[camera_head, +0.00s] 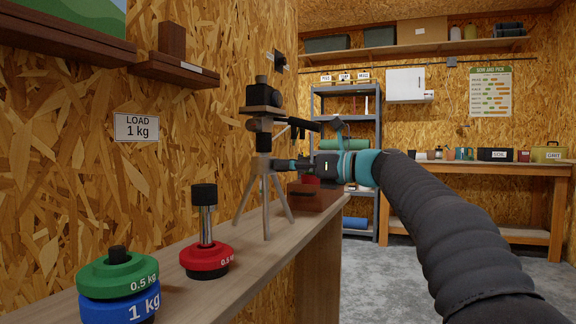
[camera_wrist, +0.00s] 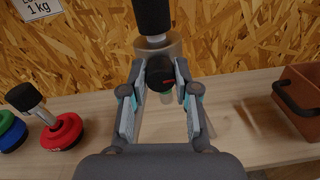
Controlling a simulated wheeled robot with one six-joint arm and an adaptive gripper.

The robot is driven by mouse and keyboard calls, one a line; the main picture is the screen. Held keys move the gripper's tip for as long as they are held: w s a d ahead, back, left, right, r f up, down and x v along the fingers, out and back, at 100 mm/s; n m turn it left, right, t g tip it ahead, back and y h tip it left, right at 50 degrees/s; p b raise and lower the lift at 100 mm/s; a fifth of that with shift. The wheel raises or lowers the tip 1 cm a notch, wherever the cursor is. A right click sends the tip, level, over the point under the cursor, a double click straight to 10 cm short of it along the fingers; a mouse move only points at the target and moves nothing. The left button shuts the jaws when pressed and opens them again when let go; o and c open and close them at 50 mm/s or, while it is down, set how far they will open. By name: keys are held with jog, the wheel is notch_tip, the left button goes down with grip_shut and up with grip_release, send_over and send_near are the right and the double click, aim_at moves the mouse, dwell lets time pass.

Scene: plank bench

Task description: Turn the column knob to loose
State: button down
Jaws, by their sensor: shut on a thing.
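A tripod (camera_head: 266,200) stands upright on the plank bench (camera_head: 240,262), with a flat plate (camera_head: 262,110) and a dark device at its top. In the head view my gripper (camera_head: 280,164) reaches the column from the right, and the fingers mostly hide the knob. The knob's setting cannot be read.
A red weight with an upright post (camera_head: 205,258) and stacked green (camera_head: 118,275) and blue (camera_head: 120,306) weights stand nearer on the bench. The OSB wall (camera_head: 160,180) is close behind.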

jog(key=shift+w+f+n+g+y+b, duration=0.15)
jog(key=shift+n+b, duration=0.6)
jog(key=shift+n, duration=5.2)
jog(key=shift+s+n+g+y+b, duration=0.2)
jog(key=shift+n+b, duration=0.5)
jog(key=shift+n, duration=5.2)
jog(key=shift+w+f+n+g+h+b, duration=0.2)
jog(key=shift+n+b, duration=0.55)
jog(key=shift+n, duration=5.2)
jog(key=shift+r, duration=0.15)
jog(key=c, duration=0.9)
grip_release()
jog(key=shift+o, duration=0.2)
